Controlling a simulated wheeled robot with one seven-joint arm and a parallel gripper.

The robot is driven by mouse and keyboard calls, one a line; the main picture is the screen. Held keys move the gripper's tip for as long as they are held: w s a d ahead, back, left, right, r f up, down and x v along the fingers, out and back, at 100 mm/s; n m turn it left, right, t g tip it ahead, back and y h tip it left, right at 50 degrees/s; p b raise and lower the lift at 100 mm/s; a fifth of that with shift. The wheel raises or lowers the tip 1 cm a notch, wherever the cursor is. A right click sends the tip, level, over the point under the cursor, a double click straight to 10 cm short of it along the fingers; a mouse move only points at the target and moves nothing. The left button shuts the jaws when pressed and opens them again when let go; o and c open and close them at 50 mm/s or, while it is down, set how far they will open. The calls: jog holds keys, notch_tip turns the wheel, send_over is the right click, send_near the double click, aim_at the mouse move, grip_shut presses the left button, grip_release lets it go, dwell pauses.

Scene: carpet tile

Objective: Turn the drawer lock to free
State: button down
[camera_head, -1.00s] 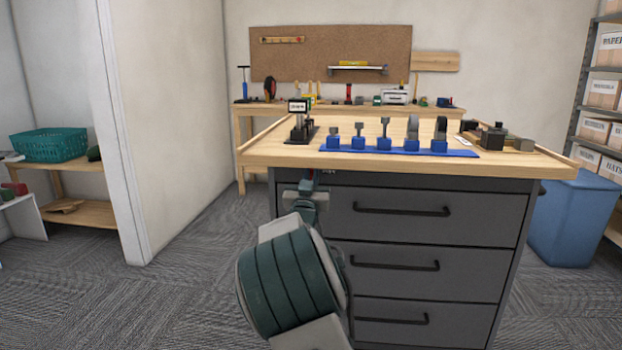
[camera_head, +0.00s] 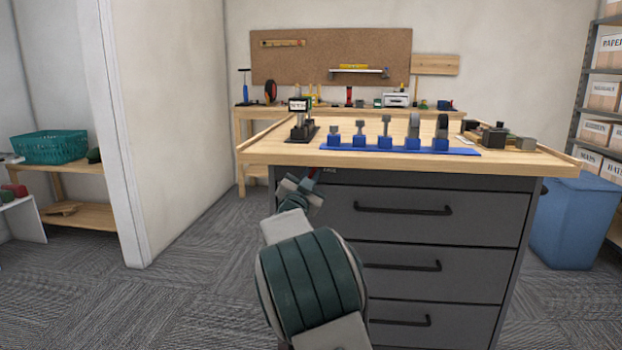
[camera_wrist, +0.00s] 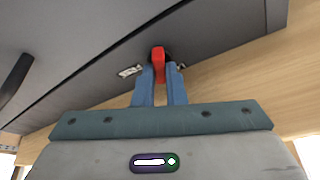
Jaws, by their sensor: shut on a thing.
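The drawer lock (camera_wrist: 158,62) shows as a red knob in the wrist view, on the grey cabinet front under the wooden top. My gripper (camera_wrist: 159,82) has its two blue fingers shut on the red knob, one on each side. Small light labels sit on both sides of the knob; their words are too small to read. In the head view my gripper (camera_head: 308,180) is at the upper left of the drawer cabinet (camera_head: 430,228), tilted, and my arm hides part of the cabinet's left side. The knob is mostly hidden there.
The cabinet has several black handles, such as the top one (camera_head: 404,210). A blue bin (camera_head: 572,225) stands right. Carpet at the left is free.

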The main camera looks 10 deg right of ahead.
jog(key=shift+m+g+h, duration=0.4)
jog(key=shift+m, duration=0.7)
jog(key=c, duration=1.5)
grip_release()
jog(key=shift+a, duration=0.1)
jog(key=p+v, duration=0.2)
jog(key=v, duration=1.1)
jog(key=shift+s+a+p, duration=0.2)
jog(key=shift+s+p, duration=0.15)
jog(key=shift+p, duration=0.05)
